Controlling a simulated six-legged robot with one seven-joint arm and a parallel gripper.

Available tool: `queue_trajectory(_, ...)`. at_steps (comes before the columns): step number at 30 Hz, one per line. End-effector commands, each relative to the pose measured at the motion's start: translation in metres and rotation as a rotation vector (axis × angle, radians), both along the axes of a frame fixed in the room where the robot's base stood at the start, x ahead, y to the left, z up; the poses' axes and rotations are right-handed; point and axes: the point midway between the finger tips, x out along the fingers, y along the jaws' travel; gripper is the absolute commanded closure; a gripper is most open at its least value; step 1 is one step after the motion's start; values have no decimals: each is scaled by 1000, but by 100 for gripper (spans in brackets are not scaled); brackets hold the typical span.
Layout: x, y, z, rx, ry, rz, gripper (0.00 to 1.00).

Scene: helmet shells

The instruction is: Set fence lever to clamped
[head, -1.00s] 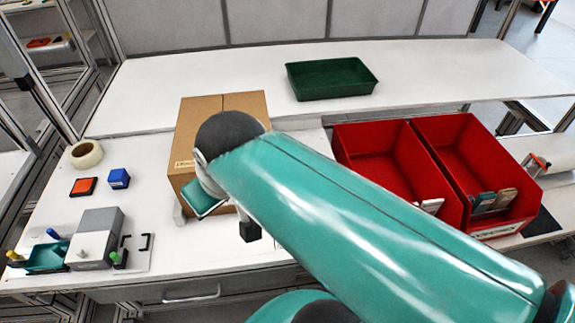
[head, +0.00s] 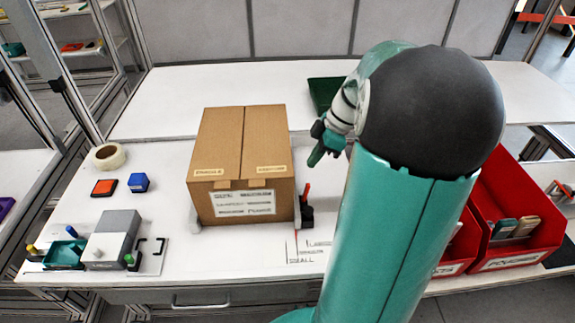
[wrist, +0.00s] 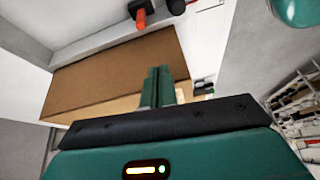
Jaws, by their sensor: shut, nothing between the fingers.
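The fence lever (head: 306,193) is a small red-orange handle on a black base (head: 306,216), just right of the cardboard box (head: 243,165). In the head view it stands roughly upright, leaning slightly. In the wrist view the orange lever (wrist: 140,18) shows at the top, beyond the box (wrist: 110,75). My gripper (head: 314,158) is above the lever and near the box's right side, apart from the lever. Its teal fingers (wrist: 157,82) are together and empty. My arm hides part of the table right of the lever.
Red bins (head: 515,225) stand at right, partly behind my arm. A green tray (head: 322,92) is at the back. A tape roll (head: 107,156), an orange pad (head: 104,187), a blue block (head: 139,182) and a grey device (head: 110,238) are at left. Size lines mark the table before the lever.

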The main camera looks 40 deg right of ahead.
Motion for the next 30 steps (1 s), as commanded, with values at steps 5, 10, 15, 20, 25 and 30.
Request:
queue_trajectory(5, -7, -31, -12, 36, -74, 61, 100)
queue_trajectory(10, -8, -35, -14, 39, -89, 74, 100)
queue_trajectory(15, -8, -34, -14, 38, -87, 75, 100)
queue_trajectory(20, -7, -32, -19, 40, -85, 75, 100)
queue_trajectory(25, 0, -21, -39, 40, -85, 76, 100)
queue_trajectory(30, 9, -8, -68, 42, -84, 77, 100)
